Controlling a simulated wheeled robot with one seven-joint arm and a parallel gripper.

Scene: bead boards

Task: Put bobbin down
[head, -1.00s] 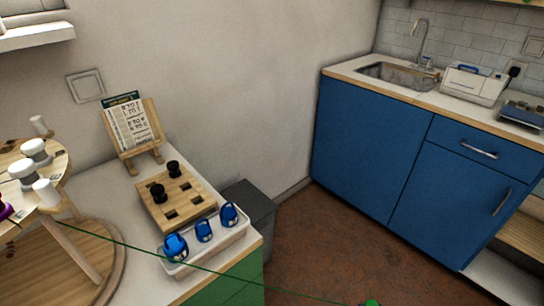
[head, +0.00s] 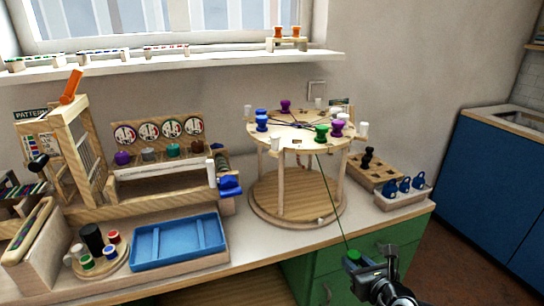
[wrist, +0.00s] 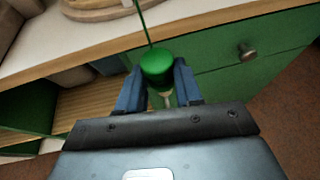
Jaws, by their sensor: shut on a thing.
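My gripper (head: 362,264) is shut on a green bobbin (head: 354,256), in front of the green cabinet below the counter's front edge. In the wrist view, the green bobbin (wrist: 158,66) sits between the blue fingers (wrist: 157,90). A taut green thread (head: 333,205) runs from it up to the round wooden braiding stand (head: 290,119) on the counter. Blue, purple and green bobbins sit around the stand's top disc, among white pegs. Another green bobbin (head: 321,133) is at its front edge. The stand has a wide round base (head: 263,200).
Right of the stand are a wooden block with holes (head: 384,176) and a white tray (head: 402,198) of blue items. A blue tray (head: 178,243), small spools and a wooden loom (head: 75,150) stand to the left. The space before the green cabinet is open.

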